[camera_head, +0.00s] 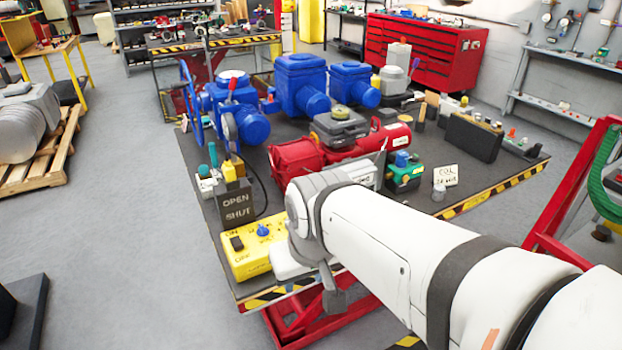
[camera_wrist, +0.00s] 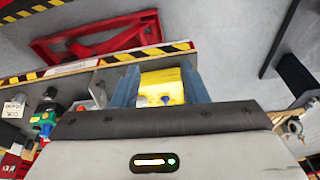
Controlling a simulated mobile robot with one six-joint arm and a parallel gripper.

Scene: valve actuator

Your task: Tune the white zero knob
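A yellow control box (camera_head: 245,262) sits at the near left corner of the dark bench, with a blue knob (camera_head: 263,230) and a black switch (camera_head: 237,243) on top. I cannot make out a white knob in the head view; my arm covers part of that area. In the wrist view, the yellow box (camera_wrist: 165,78) shows between the two blue-grey fingers of my gripper (camera_wrist: 158,68), which are spread apart. The blue knob (camera_wrist: 167,99) shows there, and a small pale shape (camera_wrist: 143,101) beside it may be the white knob. I see nothing held; contact is unclear.
An OPEN/SHUT sign block (camera_head: 236,203) stands behind the box. A red actuator (camera_head: 297,158), a green device (camera_head: 405,172) and blue actuators (camera_head: 302,85) occupy the bench beyond. The striped bench edge (camera_head: 490,190) is near my arm.

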